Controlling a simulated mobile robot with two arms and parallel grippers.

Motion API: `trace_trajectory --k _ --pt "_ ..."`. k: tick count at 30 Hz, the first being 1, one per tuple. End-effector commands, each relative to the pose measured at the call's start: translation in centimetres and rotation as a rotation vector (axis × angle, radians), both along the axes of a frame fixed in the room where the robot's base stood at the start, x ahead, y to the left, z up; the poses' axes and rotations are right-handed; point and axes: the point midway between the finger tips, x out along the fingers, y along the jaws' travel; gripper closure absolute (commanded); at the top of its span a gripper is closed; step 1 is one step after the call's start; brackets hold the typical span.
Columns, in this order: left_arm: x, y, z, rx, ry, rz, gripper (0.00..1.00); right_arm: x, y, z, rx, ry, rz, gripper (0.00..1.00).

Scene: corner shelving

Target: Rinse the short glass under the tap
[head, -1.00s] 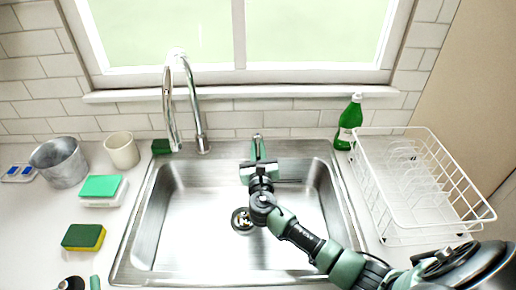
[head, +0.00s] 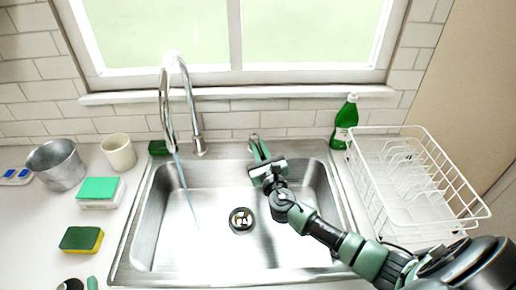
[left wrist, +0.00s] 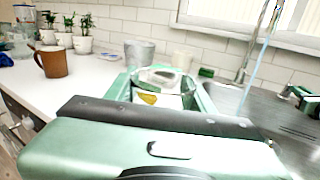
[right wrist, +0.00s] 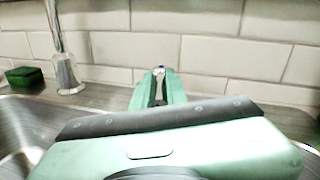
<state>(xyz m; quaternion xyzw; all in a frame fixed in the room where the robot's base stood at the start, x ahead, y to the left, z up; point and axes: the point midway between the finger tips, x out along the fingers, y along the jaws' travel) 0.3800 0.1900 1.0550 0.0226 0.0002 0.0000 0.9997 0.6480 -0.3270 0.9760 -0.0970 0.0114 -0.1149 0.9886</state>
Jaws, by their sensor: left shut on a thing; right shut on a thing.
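The tap (head: 189,90) arches over the left part of the sink (head: 215,250). A thin bluish stream of water (head: 185,184) falls from its spout into the basin; the stream (left wrist: 256,66) also shows in the left wrist view. My right gripper (head: 257,149) is shut on a small metal handle (right wrist: 159,72) at the sink's back rim, mostly hidden between the fingers. In the left wrist view my left gripper (left wrist: 162,97) is shut on the clear short glass (left wrist: 160,75), apart from the stream. In the head view only bits of my left arm show at the bottom left.
A metal bucket (head: 56,165), a cream cup (head: 118,152) and sponges (head: 82,239) stand on the left counter. A green soap bottle (head: 345,122) and white dish rack (head: 440,208) stand on the right. A brown mug (left wrist: 53,63) is further left. The basin is empty.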

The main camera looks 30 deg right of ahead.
Motion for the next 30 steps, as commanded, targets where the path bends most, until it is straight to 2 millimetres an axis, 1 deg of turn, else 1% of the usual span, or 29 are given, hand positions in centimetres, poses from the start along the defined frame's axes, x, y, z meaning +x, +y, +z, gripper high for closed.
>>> trace_trajectory --k 1,2,3,12,16,20,27,30 --pt "0.0 0.0 0.1 0.000 -0.002 0.000 1.00 0.0 0.1 -0.1 0.002 0.002 0.002 0.84" --pt "0.0 0.0 0.1 0.000 -0.002 0.000 1.00 0.0 0.1 -0.1 0.002 0.002 0.002 0.75" --pt "0.0 0.0 0.1 0.000 -0.002 0.000 1.00 0.0 0.1 -0.1 0.001 0.001 0.002 0.65" --pt "0.0 0.0 0.1 0.000 -0.002 0.000 1.00 0.0 0.1 0.0 0.000 0.001 0.000 0.65" --pt "0.0 0.0 0.0 0.000 -0.002 0.000 1.00 -0.7 0.2 -0.1 0.000 0.001 0.001 0.65" --pt "0.0 0.0 -0.1 0.000 -0.002 0.000 1.00 -2.7 0.7 -0.2 0.000 0.002 0.003 0.65" --pt "0.0 0.0 -0.8 0.000 -0.002 0.000 1.00 -7.6 1.9 -0.3 0.001 0.003 0.002 0.65" --pt "0.0 0.0 -1.0 0.000 -0.002 0.000 1.00 -9.3 2.3 -0.3 0.003 0.003 0.002 0.65"
